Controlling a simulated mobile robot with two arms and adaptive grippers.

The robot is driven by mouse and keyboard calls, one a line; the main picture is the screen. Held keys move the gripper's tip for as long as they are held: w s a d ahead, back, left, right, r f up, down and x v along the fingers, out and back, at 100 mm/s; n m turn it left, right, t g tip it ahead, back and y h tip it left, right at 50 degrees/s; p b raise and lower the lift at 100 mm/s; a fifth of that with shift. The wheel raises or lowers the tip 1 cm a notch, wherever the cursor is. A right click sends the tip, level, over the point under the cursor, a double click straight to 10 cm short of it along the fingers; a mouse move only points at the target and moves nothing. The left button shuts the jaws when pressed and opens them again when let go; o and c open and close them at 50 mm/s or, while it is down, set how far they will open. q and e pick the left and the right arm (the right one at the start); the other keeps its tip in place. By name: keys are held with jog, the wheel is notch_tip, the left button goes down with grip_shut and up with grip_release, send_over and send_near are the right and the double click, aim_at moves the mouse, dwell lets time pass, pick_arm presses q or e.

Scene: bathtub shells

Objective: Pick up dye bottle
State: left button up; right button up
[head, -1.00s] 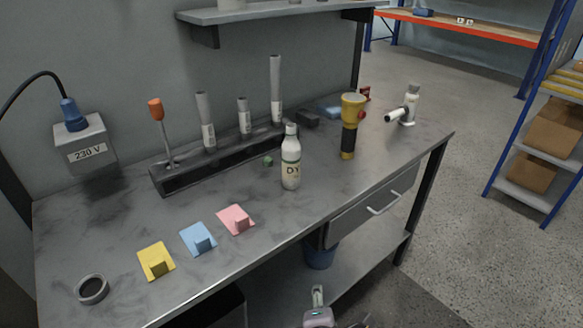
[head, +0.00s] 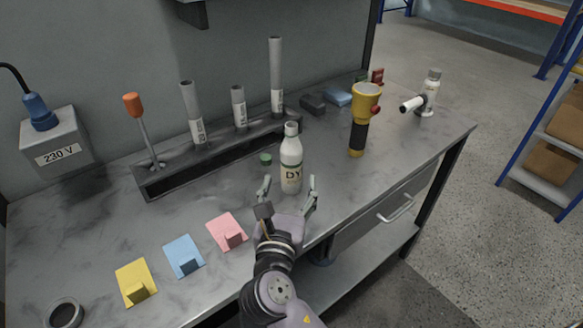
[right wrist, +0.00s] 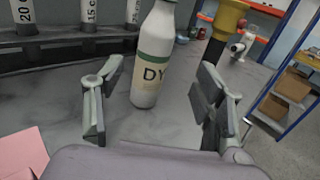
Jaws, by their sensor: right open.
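The dye bottle (head: 291,160) is white with a green band and a label reading "DY". It stands upright on the grey workbench (head: 330,190). My right gripper (head: 289,190) is open at the bottle's near side, with one finger to each side of its lower part. In the right wrist view the bottle (right wrist: 155,75) stands between and just beyond the two open fingers (right wrist: 155,100), with gaps on both sides. Its cap is cut off at the top of that view. My left gripper is not in view.
A rack (head: 160,182) with tubes and an orange-handled tool stands behind. A yellow flashlight (head: 360,120) stands to the right. Pink (head: 222,228), blue (head: 180,250) and yellow (head: 128,276) cards lie in front left.

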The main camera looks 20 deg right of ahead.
aim_at(290, 165)
jog(key=x, duration=0.5)
jog(key=shift+a+f, duration=0.1)
jog(key=x, duration=0.3)
jog(key=shift+w+a+f, duration=0.15)
jog(key=shift+w+f, duration=0.15)
jog(key=shift+w, duration=0.1)
jog(key=shift+w+d, duration=0.2)
jog(key=shift+w, duration=0.25)
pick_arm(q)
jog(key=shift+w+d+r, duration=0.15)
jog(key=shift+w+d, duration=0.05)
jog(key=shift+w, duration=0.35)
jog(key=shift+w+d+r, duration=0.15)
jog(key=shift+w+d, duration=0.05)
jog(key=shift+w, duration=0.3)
pick_arm(e)
jog(key=shift+c, duration=0.6)
jog(key=c, duration=1.2)
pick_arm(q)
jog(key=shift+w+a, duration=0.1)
pick_arm(e)
jog(key=shift+c, duration=0.4)
jog(key=shift+r, duration=0.15)
